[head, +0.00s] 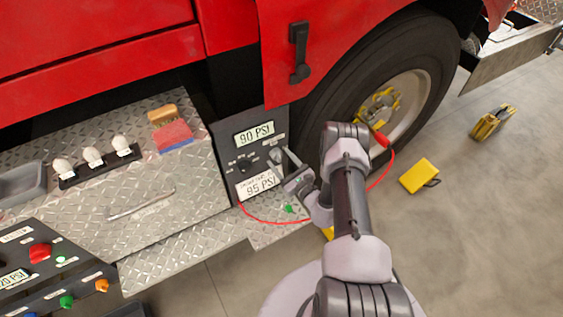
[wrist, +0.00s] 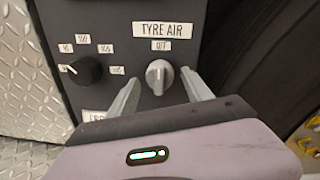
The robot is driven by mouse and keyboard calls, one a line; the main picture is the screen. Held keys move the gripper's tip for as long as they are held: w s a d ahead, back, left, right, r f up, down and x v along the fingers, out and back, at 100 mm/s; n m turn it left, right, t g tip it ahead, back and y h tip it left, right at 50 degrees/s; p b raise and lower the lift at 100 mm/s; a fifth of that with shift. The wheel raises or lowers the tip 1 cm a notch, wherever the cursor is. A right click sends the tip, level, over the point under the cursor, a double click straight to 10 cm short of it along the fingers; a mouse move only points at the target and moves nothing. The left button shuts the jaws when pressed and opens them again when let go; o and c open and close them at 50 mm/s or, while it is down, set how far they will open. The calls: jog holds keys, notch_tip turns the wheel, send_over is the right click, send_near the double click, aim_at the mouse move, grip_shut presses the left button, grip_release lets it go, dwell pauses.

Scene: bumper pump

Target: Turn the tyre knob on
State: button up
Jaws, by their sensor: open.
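The tyre knob (wrist: 158,77) is a round grey knob with a raised, near-upright grip bar. It sits on a dark panel (wrist: 183,12) under a white "TYRE AIR" label (wrist: 165,30) and a smaller label too small to read surely. My gripper (wrist: 160,80) is open, with one finger on each side of the knob. Gaps show between fingers and knob, and I cannot tell how deep the tips reach. In the head view my gripper (head: 288,172) is at the right side of the panel (head: 222,133), beside the front wheel, and partly covers the knob area.
A black dial (wrist: 84,70) ringed by number labels is left of the knob. The panel shows "90 PSI" (head: 254,133) and "95 PSI" (head: 259,186) plates. A red hose (head: 262,221) runs below my arm to the wheel (head: 408,105). A yellow block (head: 419,176) lies on the floor.

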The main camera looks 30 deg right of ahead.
grip_shut()
jog(key=shift+m, duration=0.4)
jog(key=m+b, duration=0.1)
jog(key=m, duration=0.2)
jog(key=shift+f+m+b, duration=0.15)
jog(key=shift+m+b, duration=0.15)
jog(key=shift+m, duration=0.1)
jog(key=m+b, duration=0.1)
jog(key=m, duration=0.3)
jog(key=shift+a+m+t, duration=0.1)
jog(key=shift+m+t, duration=0.2)
jog(key=shift+m, duration=0.1)
jog(key=m, duration=0.4)
jog(key=shift+m+h+b, duration=0.3)
jog(key=shift+h+b, duration=0.1)
jog(key=shift+s+a+m, duration=0.1)
jog(key=shift+a+m, duration=0.05)
jog(key=shift+m, duration=2.15)
